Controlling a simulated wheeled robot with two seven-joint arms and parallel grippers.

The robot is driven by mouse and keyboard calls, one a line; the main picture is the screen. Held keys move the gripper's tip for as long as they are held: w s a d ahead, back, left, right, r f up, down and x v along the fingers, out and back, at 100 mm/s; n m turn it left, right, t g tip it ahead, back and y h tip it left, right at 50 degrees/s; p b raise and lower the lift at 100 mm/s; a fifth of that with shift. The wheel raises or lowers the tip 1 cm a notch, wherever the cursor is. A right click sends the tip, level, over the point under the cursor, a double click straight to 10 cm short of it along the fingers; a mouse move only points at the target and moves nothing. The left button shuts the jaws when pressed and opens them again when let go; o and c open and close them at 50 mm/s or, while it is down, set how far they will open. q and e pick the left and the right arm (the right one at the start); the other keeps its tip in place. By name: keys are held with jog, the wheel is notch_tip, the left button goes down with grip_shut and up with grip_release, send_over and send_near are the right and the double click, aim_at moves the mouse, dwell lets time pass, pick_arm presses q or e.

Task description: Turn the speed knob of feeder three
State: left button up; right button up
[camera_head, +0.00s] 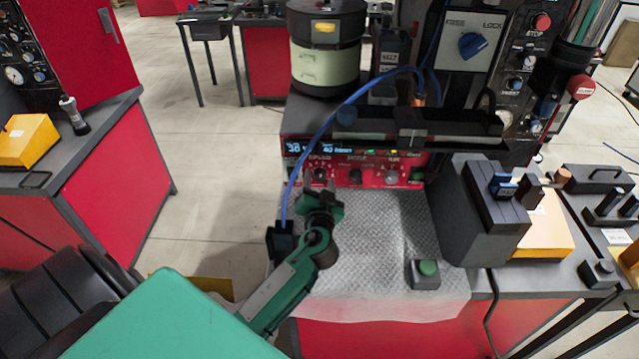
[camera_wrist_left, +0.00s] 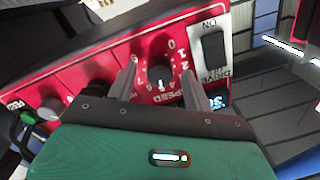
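The feeder's red control panel (camera_head: 340,168) is below a lit blue display in the head view. Its black speed knob (camera_wrist_left: 160,74) has a white-numbered scale and the word SPEED beside it in the wrist view. The same knob (camera_head: 320,173) shows small in the head view, just beyond my left gripper's fingertips. My left gripper (camera_wrist_left: 159,75) is open, with one finger to each side of the speed knob as seen from the wrist. Gaps show between the fingers and the knob; I cannot tell the depth left to the panel. My right gripper is not in view.
Two more knobs, a middle one (camera_head: 355,175) and a right one (camera_head: 391,177), sit on the same panel. A blue cable (camera_head: 330,122) hangs close to my left gripper. A green push button (camera_head: 428,268) stands on the pale textured mat (camera_head: 375,235), mostly clear.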

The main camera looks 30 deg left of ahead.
pick_arm(q)
jog(key=shift+s+d+f, duration=0.1)
jog(key=shift+s+d, duration=0.1)
jog(key=shift+s, duration=0.1)
jog(key=b+v, duration=0.4)
jog(key=v, duration=0.9)
jog(key=shift+b, duration=0.4)
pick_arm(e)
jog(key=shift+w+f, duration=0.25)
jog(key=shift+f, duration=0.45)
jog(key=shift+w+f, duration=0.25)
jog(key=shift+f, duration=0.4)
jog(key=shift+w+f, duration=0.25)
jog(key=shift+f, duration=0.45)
pick_arm(q)
jog(key=shift+s, duration=0.1)
